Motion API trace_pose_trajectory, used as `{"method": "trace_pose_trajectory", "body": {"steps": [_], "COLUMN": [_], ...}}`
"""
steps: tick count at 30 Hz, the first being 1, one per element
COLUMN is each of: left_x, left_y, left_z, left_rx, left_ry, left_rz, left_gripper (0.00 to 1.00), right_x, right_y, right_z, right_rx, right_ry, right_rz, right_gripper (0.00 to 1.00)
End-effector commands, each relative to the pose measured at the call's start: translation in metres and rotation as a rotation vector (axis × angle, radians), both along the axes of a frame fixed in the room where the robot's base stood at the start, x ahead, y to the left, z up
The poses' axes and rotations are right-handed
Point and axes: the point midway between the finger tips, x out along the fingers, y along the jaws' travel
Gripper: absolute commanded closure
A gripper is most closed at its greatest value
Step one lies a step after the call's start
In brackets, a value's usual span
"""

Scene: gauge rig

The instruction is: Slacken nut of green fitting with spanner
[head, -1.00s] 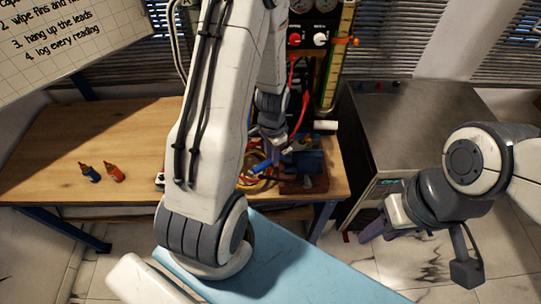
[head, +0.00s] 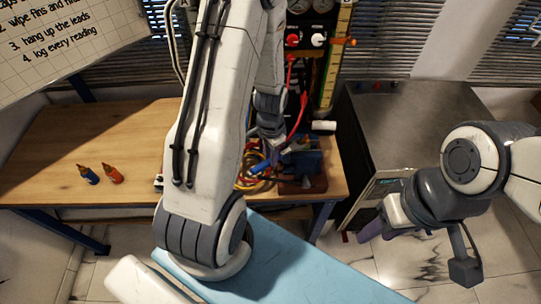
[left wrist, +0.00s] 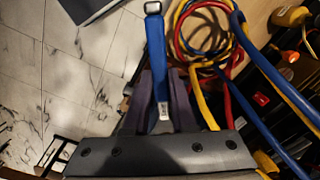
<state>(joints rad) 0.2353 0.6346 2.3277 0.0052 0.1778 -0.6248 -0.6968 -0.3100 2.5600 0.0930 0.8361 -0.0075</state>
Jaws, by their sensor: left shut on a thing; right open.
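My left gripper (head: 268,148) is beside the rig at the right end of the workbench, partly hidden by my own left arm. In the left wrist view its dark fingers (left wrist: 162,98) are shut on the blue-handled spanner (left wrist: 155,48). The spanner's metal end (left wrist: 152,8) points away from the gripper. Its blue handle also shows in the head view (head: 262,168). I cannot make out the green fitting or its nut in either view. My right gripper (head: 374,228) is open and empty, low at the right, in front of the grey cabinet.
A blue vise (head: 303,163) stands by the bench's right end. Coiled yellow, red and blue leads (left wrist: 205,35) lie close to the spanner. A red hose (head: 303,112) hangs from the gauge panel (head: 310,38). Two small bottles (head: 113,174) stand left; the left bench (head: 60,150) is mostly clear.

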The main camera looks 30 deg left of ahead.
Motion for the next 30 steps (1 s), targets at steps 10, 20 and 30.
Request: {"method": "trace_pose_trajectory", "body": {"steps": [10,20,30], "left_x": [0.007,0.012,0.019], "left_y": [-0.002,-0.005,-0.007], "left_z": [0.000,0.000,0.000], "left_rx": [0.001,0.000,0.000], "left_ry": [-0.001,0.000,0.000], "left_rz": [-0.001,-0.002,0.000], "left_gripper": [1.00,1.00,1.00], "right_x": [0.000,0.000,0.000], "right_y": [0.000,0.000,0.000], "right_z": [0.001,0.002,0.003], "right_rx": [0.000,0.000,0.000], "right_ry": [0.000,0.000,0.000], "right_rz": [0.000,0.000,0.000], "right_gripper": [0.56,0.56,0.56]}}
